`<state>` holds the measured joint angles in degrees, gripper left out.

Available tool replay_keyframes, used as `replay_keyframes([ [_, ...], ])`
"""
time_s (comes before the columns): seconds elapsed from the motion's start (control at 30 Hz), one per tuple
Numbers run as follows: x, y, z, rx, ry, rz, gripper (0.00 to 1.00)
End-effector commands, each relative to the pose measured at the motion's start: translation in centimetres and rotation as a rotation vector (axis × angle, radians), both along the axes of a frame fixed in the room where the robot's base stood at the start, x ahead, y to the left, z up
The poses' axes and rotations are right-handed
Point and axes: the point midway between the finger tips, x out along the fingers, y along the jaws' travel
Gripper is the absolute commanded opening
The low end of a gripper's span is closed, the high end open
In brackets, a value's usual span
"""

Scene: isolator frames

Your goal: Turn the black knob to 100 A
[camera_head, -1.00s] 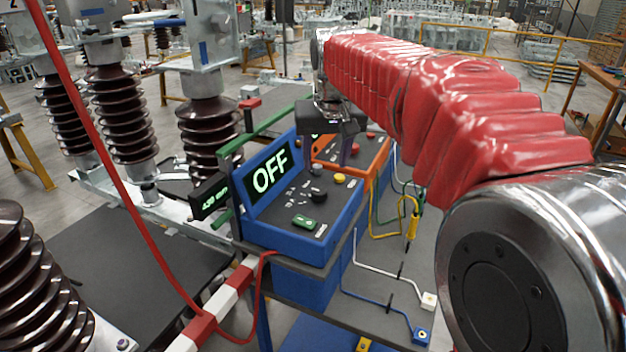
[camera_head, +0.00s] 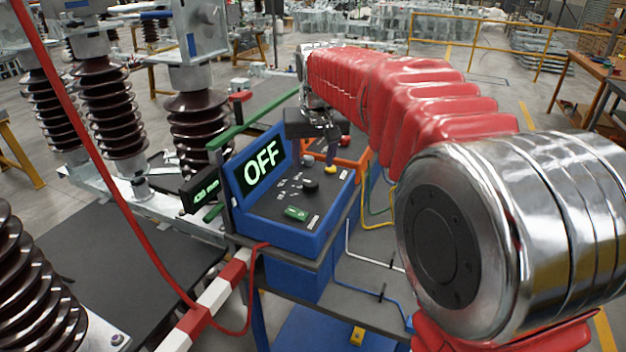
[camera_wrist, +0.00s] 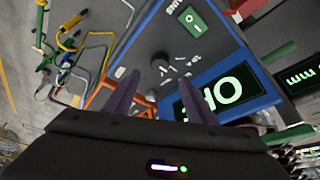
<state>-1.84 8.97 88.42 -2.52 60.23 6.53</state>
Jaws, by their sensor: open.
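The black knob (camera_head: 310,186) stands on the sloped top panel of a blue control box (camera_head: 285,240). The box has a lit display (camera_head: 262,165) reading OFF and a green switch (camera_head: 296,213). In the wrist view the knob (camera_wrist: 160,64) lies just beyond and between my fingertips, with white marks beside it. My gripper (camera_wrist: 157,76) is open and empty, its fingers apart from the knob. In the head view my gripper (camera_head: 329,152) hangs over the back right of the panel. The knob's pointer is too small to read.
A red cable (camera_head: 130,200) and brown insulators (camera_head: 115,120) are at left. Wires hang at right.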

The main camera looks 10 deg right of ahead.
Motion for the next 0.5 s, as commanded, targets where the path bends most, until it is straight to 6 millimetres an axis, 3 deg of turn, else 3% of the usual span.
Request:
replay_keyframes([
  [0.5,2.9,-0.2,-7.3,0.000,0.002,-0.001,0.51],
])
